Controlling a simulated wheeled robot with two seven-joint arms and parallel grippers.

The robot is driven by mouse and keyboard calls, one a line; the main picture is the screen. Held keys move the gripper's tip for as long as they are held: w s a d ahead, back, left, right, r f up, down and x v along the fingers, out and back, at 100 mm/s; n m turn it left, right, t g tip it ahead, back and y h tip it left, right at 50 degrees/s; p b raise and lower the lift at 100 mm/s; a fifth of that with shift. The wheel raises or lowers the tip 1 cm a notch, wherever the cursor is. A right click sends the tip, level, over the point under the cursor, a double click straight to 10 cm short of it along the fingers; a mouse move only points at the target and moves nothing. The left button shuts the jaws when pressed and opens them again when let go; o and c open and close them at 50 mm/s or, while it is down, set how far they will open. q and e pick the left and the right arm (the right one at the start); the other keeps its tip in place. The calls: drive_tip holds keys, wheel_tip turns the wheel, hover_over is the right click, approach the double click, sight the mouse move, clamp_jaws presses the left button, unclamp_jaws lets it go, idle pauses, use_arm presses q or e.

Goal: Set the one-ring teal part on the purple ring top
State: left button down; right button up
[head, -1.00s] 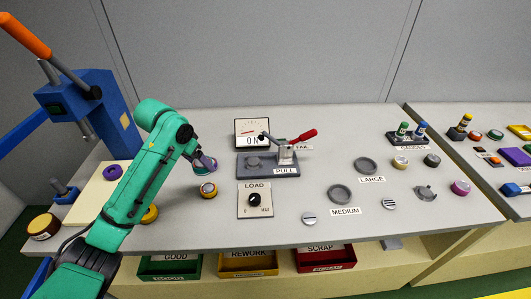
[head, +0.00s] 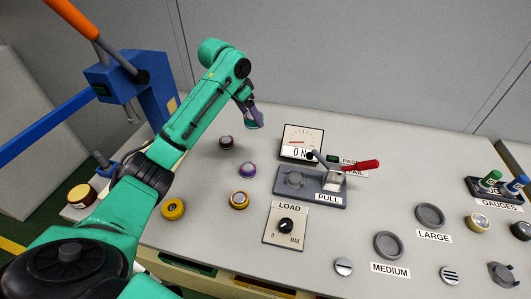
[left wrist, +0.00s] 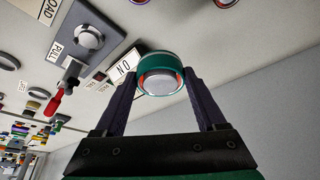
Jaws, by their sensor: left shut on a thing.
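My left gripper (head: 251,117) is shut on a small round teal part (head: 256,122), held above the back of the table. In the left wrist view the teal part (left wrist: 160,66) sits between the two fingertips (left wrist: 161,80), its face showing a grey disc with an orange-red rim. How many rings mark it I cannot tell. A small round part with a purple ring top (head: 248,170) stands on the table in front of the gripper, apart from it. My right gripper is not in view.
A dark red-topped part (head: 226,142) and a yellow-ringed part (head: 240,200) stand close to the purple one. A yellow disc (head: 173,208) lies farther left. The pull tester (head: 310,186), dial gauge (head: 301,142) and load knob panel (head: 286,227) are to the right. A blue press (head: 135,85) stands at left.

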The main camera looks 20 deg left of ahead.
use_arm(q)
wheel_tip(320, 180, down, 6)
drive_tip(key=f, duration=0.1)
hover_over(258, 158)
drive_tip(key=s, duration=0.1)
drive_tip(key=f, duration=0.5)
drive_tip(key=shift+s+a+f+p, duration=0.2)
drive_tip(key=shift+a+p, duration=0.2)
wheel_tip(258, 158, down, 4)
drive_tip(key=shift+f, duration=0.2)
drive_tip(key=shift+c, duration=1.9)
unclamp_jaws()
drive_tip(key=shift+f, duration=0.15)
drive_tip(key=o, duration=0.4)
drive_tip(key=shift+s, duration=0.1)
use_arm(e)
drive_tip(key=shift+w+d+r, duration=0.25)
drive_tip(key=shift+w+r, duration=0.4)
